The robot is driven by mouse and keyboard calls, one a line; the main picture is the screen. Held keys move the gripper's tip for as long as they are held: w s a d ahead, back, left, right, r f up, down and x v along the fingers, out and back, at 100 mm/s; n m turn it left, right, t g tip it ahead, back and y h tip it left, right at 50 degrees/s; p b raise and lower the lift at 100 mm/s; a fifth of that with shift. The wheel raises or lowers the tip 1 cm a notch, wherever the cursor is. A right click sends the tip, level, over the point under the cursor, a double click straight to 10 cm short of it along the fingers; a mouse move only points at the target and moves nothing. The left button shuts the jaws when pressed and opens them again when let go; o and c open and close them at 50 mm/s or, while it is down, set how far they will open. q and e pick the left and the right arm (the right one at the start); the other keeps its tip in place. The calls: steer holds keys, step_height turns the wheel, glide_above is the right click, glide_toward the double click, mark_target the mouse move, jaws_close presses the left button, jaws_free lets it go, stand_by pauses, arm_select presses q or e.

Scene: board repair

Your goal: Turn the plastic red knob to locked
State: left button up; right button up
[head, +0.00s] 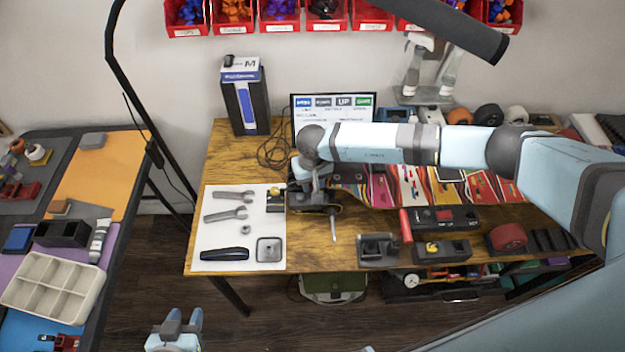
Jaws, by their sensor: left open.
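I cannot tell for certain which part is the red knob. A black box (462,217) on the wooden bench has a red part (444,215) on its top. A red upright cylinder (405,224) stands at its left end. My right arm reaches across the bench to the left. My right gripper (318,203) points down left of these red parts, apart from them; its fingers are dark and unclear. A thin screwdriver-like shaft (333,228) shows just below it. My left gripper (184,322) is open and empty, low over the floor in front of the bench.
A white mat (212,236) with wrenches lies at the bench's left. A screen (332,103) and a tall box (245,98) stand behind. Black holders (378,250) and a red roll (507,237) sit near the front edge. A second table (122,160) stands left.

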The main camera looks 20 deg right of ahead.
jaws_close()
